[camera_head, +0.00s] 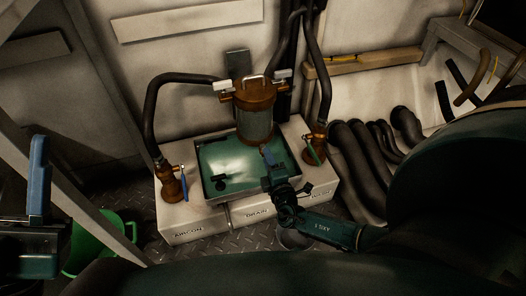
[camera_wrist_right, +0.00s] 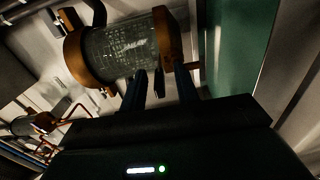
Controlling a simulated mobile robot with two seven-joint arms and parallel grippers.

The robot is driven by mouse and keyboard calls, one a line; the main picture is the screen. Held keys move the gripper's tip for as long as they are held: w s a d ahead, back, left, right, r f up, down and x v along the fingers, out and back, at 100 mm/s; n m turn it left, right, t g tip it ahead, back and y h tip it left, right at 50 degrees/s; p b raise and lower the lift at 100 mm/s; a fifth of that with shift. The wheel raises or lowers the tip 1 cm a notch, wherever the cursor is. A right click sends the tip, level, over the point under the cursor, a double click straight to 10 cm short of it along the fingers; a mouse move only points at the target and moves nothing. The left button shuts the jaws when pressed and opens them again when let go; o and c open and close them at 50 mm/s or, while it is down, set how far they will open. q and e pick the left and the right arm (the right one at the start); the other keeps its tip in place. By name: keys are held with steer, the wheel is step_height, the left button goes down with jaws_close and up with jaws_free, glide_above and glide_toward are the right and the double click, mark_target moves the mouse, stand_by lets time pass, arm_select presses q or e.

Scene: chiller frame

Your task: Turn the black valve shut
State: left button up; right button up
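The strainer (camera_head: 256,122), a clear cylinder between copper-coloured caps, stands at the back of a green-lined tray. Its clear cylinder (camera_wrist_right: 122,50) fills the upper middle of the right wrist view. My right gripper (camera_head: 268,158) is over the tray, just below the strainer's lower cap. In the right wrist view its two fingers (camera_wrist_right: 160,88) are apart and point at the lower cap. A small dark fitting (camera_head: 220,182) sits in the tray's left part; I cannot tell whether it is the black valve. My left gripper (camera_head: 38,180) is at the far left; its opening is unclear.
Brass valves with a blue handle (camera_head: 184,186) and a green handle (camera_head: 312,154) flank the tray (camera_head: 232,199). Black hoses (camera_head: 152,112) run up from them. A green bucket (camera_head: 92,248) stands on the floor at lower left. Thick hoses (camera_head: 355,160) lie to the right.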

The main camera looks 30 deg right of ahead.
jaws_close()
stand_by(0.3)
stand_by(0.4)
